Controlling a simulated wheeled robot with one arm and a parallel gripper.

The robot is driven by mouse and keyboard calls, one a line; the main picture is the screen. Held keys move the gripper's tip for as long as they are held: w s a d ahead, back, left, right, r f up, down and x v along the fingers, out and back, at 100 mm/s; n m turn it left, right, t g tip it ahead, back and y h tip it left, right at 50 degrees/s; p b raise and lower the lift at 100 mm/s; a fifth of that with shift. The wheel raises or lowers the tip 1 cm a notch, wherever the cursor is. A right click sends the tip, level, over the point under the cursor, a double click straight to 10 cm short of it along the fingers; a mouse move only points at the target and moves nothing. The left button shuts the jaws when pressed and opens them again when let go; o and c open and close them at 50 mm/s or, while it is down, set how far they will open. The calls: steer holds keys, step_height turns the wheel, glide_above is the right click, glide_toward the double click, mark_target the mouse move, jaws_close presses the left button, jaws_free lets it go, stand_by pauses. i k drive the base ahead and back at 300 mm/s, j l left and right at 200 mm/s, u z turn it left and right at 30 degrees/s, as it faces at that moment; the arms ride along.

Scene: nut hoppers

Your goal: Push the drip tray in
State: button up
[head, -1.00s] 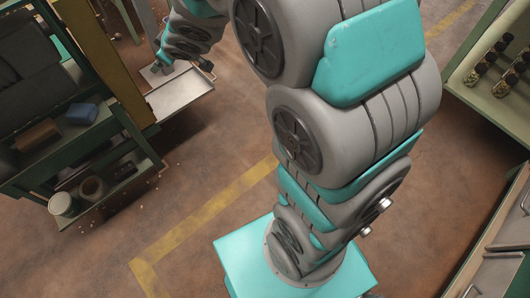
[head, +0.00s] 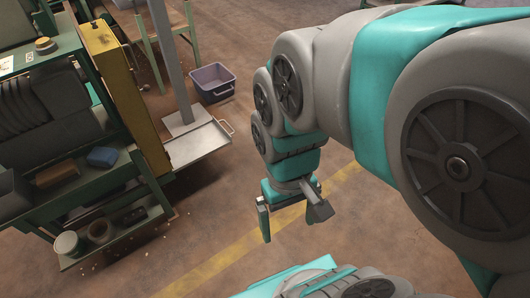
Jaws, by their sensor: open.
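The drip tray (head: 198,147) is a shallow pale metal tray low beside the yellow machine side, at the foot of a grey post. It sticks out towards the right and has a wire handle (head: 229,127) at its outer edge. My gripper (head: 291,216) hangs over the open floor, to the right of and nearer than the tray, clear of it. Its two fingers are spread apart, with nothing between them. How far the tray reaches under the machine is hidden.
A green shelf cart (head: 100,184) with blocks and tins stands at left. A purple bin (head: 212,82) sits on the floor behind the tray. A wooden-topped table (head: 160,18) stands at the back. The floor between tray and gripper is clear, with a yellow line (head: 225,258).

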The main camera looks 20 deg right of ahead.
mark_target(184, 150)
steer(key=i+l+u, duration=0.1)
steer(key=u, duration=0.55)
steer(key=i+l+u, duration=0.15)
steer(key=l+u, duration=0.25)
steer(key=l, duration=0.5)
steer(key=l+u, duration=0.4)
steer(key=l, duration=0.55)
steer(key=k+l, duration=0.2)
steer(key=l, duration=0.15)
steer(key=k+l, duration=0.2)
steer(key=l, duration=0.15)
steer(key=k+l, duration=0.2)
steer(key=l, duration=0.15)
